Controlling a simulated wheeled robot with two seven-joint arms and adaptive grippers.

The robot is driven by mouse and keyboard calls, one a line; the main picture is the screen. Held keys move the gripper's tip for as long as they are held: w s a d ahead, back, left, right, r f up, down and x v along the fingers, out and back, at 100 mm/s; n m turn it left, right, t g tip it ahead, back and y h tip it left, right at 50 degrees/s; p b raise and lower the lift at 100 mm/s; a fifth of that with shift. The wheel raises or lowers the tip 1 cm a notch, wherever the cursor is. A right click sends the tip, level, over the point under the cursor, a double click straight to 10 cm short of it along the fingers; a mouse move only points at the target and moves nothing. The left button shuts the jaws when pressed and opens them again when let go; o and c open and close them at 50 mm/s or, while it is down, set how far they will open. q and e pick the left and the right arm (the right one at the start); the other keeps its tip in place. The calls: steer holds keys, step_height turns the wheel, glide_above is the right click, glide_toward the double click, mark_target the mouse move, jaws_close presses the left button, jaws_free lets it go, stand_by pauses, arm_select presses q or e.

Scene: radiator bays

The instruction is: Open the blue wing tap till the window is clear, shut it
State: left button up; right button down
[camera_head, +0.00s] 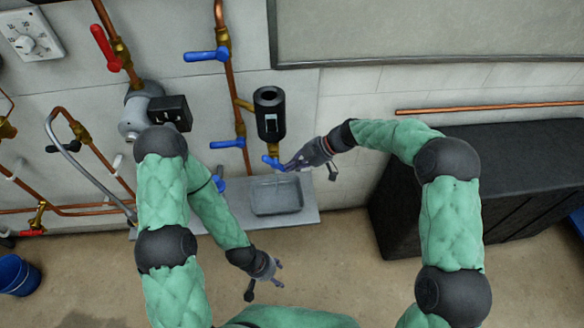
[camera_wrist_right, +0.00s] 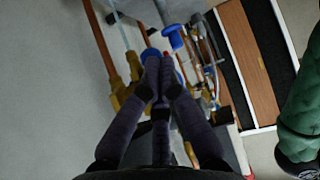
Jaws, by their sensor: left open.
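The blue wing tap (camera_head: 270,161) sits on a brass fitting under a black cylinder (camera_head: 268,100) on the wall. The cylinder has a small pale window (camera_head: 271,125) in its front; its contents are too small to tell. My right gripper (camera_head: 288,164) reaches the tap from the right, its fingers drawn together on the blue wing. In the right wrist view the fingertips (camera_wrist_right: 159,75) meet at the blue wing (camera_wrist_right: 150,54), which they partly hide. My left gripper (camera_head: 277,273) is open and empty, low over the floor in front of the ledge.
A grey tray (camera_head: 276,210) stands on a ledge below the tap. Other blue levers (camera_head: 207,55) and a red lever (camera_head: 104,48) sit on nearby copper pipes. A black cabinet (camera_head: 490,160) is at the right, and a blue bucket (camera_head: 17,276) at the lower left.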

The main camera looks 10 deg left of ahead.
arm_select(q)
steer(key=shift+f+b, duration=1.65)
steer(key=shift+f, duration=0.05)
arm_select(e)
steer(key=shift+a+f, duration=0.1)
steer(key=shift+f, duration=0.45)
steer(key=shift+r, duration=0.15)
